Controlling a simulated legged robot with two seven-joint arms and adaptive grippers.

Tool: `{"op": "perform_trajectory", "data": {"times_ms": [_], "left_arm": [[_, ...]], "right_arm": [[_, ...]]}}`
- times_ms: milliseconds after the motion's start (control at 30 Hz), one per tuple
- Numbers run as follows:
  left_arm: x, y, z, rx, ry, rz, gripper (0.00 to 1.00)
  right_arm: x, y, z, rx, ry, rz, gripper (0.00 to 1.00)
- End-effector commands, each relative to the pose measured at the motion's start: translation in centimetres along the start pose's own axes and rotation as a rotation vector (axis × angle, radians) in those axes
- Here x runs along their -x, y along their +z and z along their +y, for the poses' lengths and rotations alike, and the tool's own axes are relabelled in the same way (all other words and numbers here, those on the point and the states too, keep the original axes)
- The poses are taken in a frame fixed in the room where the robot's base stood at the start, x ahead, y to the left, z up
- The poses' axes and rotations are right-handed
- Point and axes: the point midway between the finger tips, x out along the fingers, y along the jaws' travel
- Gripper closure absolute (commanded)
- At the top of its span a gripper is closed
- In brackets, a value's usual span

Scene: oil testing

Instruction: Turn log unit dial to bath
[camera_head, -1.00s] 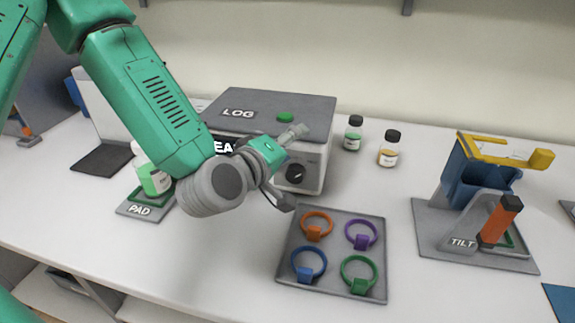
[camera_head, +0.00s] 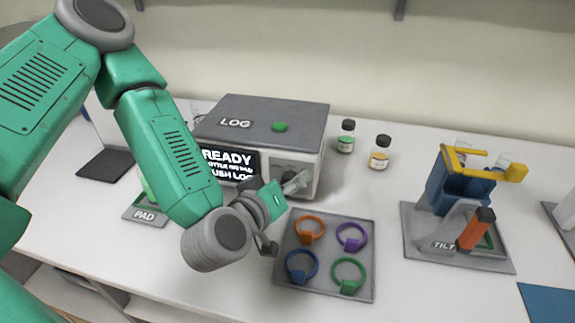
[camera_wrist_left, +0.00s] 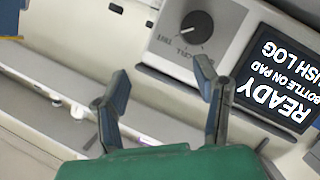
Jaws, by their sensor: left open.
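The log unit (camera_head: 265,108) is a grey box with a dark top marked LOG and a green button (camera_head: 279,127). Its screen (camera_head: 228,163) reads READY. My left gripper (camera_head: 282,215) is open and empty in front of the unit's lower right front, its upper finger in front of the dial area. The dial is mostly hidden there in the head view. In the left wrist view the black dial (camera_wrist_left: 196,27) shows whole, with small labels too blurred to read surely. The open fingers (camera_wrist_left: 163,74) are apart from it in the picture, below it. My right gripper is out of view.
A grey tray (camera_head: 284,284) with several coloured rings lies just right of the gripper. Two small bottles (camera_head: 346,136) (camera_head: 380,153) stand right of the unit. The TILT stand (camera_head: 420,244) is further right. The PAD plate (camera_head: 131,214) is at the left, partly behind my arm.

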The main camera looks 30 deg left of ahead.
Motion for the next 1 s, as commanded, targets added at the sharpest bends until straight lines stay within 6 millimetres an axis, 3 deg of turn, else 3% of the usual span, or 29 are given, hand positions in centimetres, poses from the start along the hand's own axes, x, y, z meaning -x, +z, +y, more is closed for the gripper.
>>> {"op": "perform_trajectory", "data": {"times_ms": [33, 200, 467, 667, 1000], "left_arm": [[1.4, 0.3, 0.0, -0.066, -0.031, -0.014, 0.44], [4.5, 1.4, -1.3, -0.289, -0.117, -0.02, 0.44], [6.7, 1.9, -2.5, -0.456, -0.195, -0.034, 0.44], [4.9, 2.0, -3.1, -0.466, -0.2, -0.031, 0.44], [-2.0, 1.8, -4.3, -0.466, -0.2, -0.032, 0.44]], "right_arm": [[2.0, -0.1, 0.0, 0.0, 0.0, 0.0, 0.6], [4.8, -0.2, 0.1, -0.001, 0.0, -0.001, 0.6], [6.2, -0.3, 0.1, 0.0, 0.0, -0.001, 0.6], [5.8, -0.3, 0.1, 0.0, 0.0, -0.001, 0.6], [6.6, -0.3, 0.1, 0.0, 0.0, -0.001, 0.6]]}}
